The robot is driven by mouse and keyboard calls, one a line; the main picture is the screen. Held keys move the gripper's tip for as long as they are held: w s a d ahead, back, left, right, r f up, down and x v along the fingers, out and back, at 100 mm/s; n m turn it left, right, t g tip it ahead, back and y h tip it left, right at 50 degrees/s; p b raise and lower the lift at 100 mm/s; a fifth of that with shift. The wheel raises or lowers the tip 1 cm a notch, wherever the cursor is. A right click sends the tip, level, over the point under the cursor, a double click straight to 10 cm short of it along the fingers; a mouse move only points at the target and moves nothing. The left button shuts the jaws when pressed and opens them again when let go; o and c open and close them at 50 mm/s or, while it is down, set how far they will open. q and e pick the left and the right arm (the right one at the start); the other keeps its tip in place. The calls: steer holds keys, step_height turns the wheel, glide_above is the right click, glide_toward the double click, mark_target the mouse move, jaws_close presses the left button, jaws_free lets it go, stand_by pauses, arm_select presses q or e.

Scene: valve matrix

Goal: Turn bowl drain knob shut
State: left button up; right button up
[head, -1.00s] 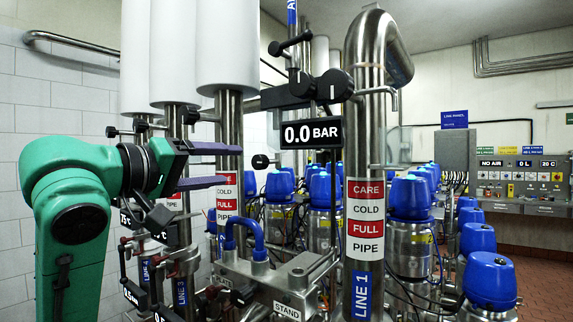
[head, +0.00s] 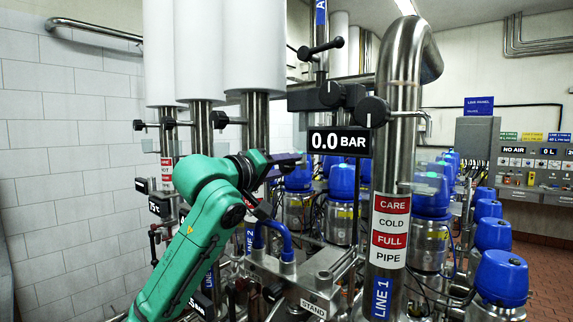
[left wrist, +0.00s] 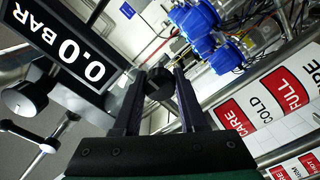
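My left gripper (head: 298,163) is open, its two dark fingers pointing right, left of the 0.0 BAR display (head: 339,142). In the left wrist view a dark round knob (left wrist: 160,86) shows in the gap between the fingertips (left wrist: 168,82); contact cannot be told. No readable label shows which is the bowl drain knob. My right gripper is not in view.
The steel LINE 1 pipe (head: 391,180) stands right of the display. White-clad vertical pipes (head: 254,45) stand behind my left arm. A STAND block (head: 300,272) with a blue bent handle (head: 283,238) lies below. Several blue-capped valves (head: 430,190) fill the back right.

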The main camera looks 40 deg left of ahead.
arm_select(q)
jaws_close()
steer(key=shift+m, duration=0.5)
steer(key=m, duration=0.2)
steer(key=shift+m, duration=0.4)
steer(key=m, duration=0.3)
steer(key=shift+m, duration=0.4)
steer(key=m+b, duration=0.1)
steer(key=m, duration=0.9)
steer(key=shift+m, duration=0.3)
steer(key=o, duration=0.7)
jaws_free()
